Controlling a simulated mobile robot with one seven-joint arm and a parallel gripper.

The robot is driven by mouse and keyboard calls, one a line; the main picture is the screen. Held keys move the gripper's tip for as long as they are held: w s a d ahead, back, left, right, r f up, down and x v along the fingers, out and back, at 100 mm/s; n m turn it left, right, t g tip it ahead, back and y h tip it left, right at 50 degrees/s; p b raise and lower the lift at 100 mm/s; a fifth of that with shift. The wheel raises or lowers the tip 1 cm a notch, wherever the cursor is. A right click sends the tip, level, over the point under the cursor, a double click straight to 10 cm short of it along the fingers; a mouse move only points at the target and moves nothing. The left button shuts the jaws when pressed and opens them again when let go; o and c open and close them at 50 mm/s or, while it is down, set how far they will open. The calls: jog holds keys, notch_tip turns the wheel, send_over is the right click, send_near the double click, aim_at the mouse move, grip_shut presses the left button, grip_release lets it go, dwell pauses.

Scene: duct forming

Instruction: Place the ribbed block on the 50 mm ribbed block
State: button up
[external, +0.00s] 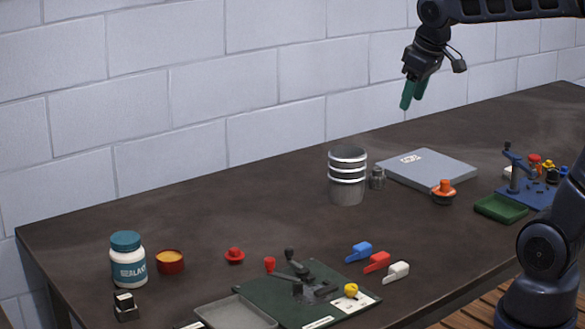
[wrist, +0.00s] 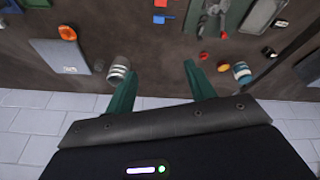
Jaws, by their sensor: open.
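A grey upright cylinder (external: 346,190) with bright bands around its upper part stands near the back middle of the table. It is the only ribbed-looking thing I can make out, and I cannot tell whether it is one piece or two stacked blocks. It also shows in the wrist view (wrist: 118,72), just left of my left-hand finger. My gripper (external: 413,96) has green fingers and hangs high above the table, up and to the right of the cylinder. In the wrist view my gripper (wrist: 160,66) is open, with bare table between its fingers.
A small metal weight (external: 377,178) stands close to the cylinder's right. A grey flat slab (external: 440,170) lies beyond it, with an orange knob (external: 443,190) in front. A green fixture (external: 270,300), a blue-capped bottle (external: 128,265) and coloured clips (external: 377,261) are nearer. Table left of the cylinder is clear.

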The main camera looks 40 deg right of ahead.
jog(key=s+d+f+m, duration=0.2)
jog(key=s+d+f, duration=0.1)
jog(key=s, duration=0.3)
jog(key=s+d+f+m+t, duration=0.1)
jog(key=s+d+f, duration=0.2)
jog(key=s, duration=0.4)
jog(key=shift+d+m, duration=0.4)
jog(key=shift+d, duration=0.1)
